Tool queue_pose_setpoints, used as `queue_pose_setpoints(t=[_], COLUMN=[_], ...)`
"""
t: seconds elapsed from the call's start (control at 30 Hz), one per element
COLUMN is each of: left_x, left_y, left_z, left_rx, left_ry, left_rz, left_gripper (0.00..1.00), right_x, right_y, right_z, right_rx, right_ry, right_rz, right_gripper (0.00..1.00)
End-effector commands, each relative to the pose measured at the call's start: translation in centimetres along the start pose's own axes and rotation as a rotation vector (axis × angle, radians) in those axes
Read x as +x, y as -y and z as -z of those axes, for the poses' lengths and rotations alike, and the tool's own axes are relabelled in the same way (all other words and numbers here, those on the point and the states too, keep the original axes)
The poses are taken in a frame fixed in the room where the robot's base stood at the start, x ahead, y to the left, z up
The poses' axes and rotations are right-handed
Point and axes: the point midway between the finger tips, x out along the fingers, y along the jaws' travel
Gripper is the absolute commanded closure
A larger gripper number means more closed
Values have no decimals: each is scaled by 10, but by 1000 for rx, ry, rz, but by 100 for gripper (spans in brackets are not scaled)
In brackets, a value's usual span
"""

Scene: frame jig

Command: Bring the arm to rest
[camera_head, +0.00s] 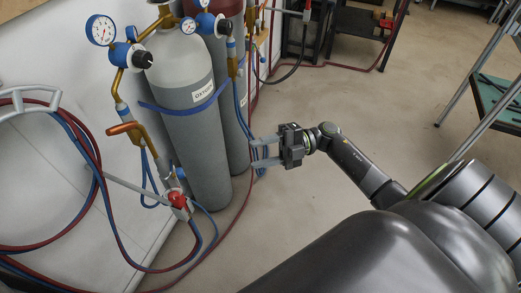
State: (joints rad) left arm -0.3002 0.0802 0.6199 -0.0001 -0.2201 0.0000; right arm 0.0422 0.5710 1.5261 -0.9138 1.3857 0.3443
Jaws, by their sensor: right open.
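My right arm (350,158) comes in from the lower right, stretched toward the left. My right gripper (265,152) is at its end, with its two fingers spread and nothing seen between them. The fingers point left, toward the grey oxygen cylinder (195,125) and the hoses beside it. I cannot tell whether the fingertips touch the hoses. My left gripper is not in view.
A second cylinder (232,100) stands behind the grey one. Gauges (100,30) and blue and red hoses (110,215) hang around them. A welding torch (178,200) is at the lower left. A green-shelved cart (495,95) stands right; the floor (370,105) between is clear.

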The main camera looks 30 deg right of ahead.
Motion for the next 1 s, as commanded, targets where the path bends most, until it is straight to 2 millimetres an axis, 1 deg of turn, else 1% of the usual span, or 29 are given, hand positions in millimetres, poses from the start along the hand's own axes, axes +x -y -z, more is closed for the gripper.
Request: queue_pose_setpoints(t=[0.23, 0.33, 0.37, 0.47, 0.5, 0.57, 0.6, 0.67, 0.7, 0.73, 0.77, 0.8, 0.87, 0.9, 0.97, 1.0], left_x=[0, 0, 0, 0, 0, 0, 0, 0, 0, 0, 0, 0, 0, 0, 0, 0], left_y=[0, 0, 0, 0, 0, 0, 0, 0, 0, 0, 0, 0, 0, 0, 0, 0], left_z=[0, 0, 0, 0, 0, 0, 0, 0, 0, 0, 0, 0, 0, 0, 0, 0], left_rx=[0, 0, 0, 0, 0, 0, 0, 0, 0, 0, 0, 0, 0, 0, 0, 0], left_ry=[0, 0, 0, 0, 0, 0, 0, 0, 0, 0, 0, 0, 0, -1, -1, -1], left_rz=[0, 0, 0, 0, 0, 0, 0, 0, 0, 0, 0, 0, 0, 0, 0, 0], left_gripper=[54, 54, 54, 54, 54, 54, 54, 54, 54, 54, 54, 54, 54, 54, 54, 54], right_x=[0, -2, -3, -13, -21, -36, -49, -69, -83, -94, -104, -117, -134, -144, -158, -165], right_y=[0, 3, 5, 19, 29, 50, 68, 100, 125, 146, 166, 194, 237, 266, 309, 336], right_z=[0, -7, -12, -37, -50, -72, -85, -101, -109, -114, -116, -118, -114, -109, -96, -86], right_rx=[1, 23, 37, 117, 162, 243, 303, 396, 462, 513, 562, 628, 727, 791, 889, 954], right_ry=[2, 36, 60, 193, 270, 403, 498, 646, 746, 822, 894, 987, 1120, 1203, 1324, 1401], right_rz=[-2, -39, -63, -185, -246, -339, -397, -472, -512, -539, -561, -585, -608, -617, -621, -618], right_gripper=[55, 55, 55, 55, 55, 55, 55, 55, 55, 55, 55, 55, 55, 55, 55, 55])
